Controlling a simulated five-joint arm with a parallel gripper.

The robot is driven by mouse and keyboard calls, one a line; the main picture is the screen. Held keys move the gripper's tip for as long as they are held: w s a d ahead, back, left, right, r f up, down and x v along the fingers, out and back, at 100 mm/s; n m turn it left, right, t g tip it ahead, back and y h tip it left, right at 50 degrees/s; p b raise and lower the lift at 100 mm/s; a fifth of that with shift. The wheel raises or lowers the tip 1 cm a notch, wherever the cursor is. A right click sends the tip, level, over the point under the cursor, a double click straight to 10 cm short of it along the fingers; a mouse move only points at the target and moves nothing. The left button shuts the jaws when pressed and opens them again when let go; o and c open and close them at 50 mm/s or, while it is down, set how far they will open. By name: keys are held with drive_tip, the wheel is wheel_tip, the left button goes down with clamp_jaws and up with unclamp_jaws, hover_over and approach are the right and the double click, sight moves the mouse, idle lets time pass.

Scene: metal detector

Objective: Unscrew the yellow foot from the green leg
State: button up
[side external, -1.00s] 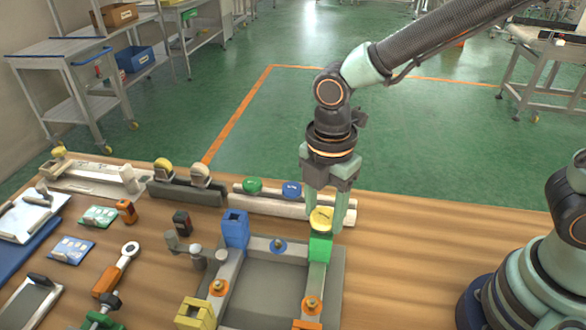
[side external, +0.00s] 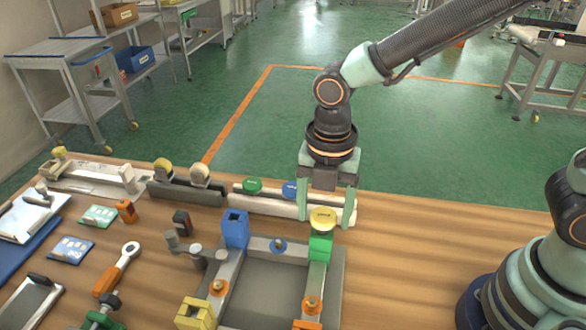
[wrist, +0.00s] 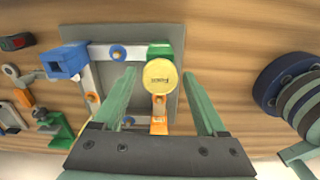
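The yellow foot (side external: 322,216) is a round disc with dark lettering on top of the green leg (side external: 319,247), at the frame's back right corner. In the wrist view, the yellow foot (wrist: 161,77) covers part of the green leg (wrist: 160,50). My gripper (side external: 325,222) points down over the foot and is open. Its two fingers stand apart, one on each side of the foot, with gaps visible in the wrist view. The thread between foot and leg is hidden.
A blue corner (side external: 236,228) stands at the frame's back left, a yellow corner (side external: 196,314) at front left. Behind is a white rack (side external: 270,207) with green and blue discs. An orange-handled ratchet (side external: 116,270) lies left.

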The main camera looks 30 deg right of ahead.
idle(0.3)
drive_tip(key=shift+r, duration=3.75)
drive_tip(key=d+r+m+t, duration=0.2)
drive_tip(key=d+m, duration=0.7)
drive_tip(key=m, duration=0.4)
drive_tip(key=s+d+r+m+t, duration=0.1)
drive_tip(key=d+r+m+t, duration=0.1)
drive_tip(key=d+m, duration=0.7)
drive_tip(key=m+t, duration=0.1)
drive_tip(key=m, duration=0.3)
drive_tip(key=shift+d+r+t, duration=0.2)
drive_tip(key=shift+r+t, duration=0.1)
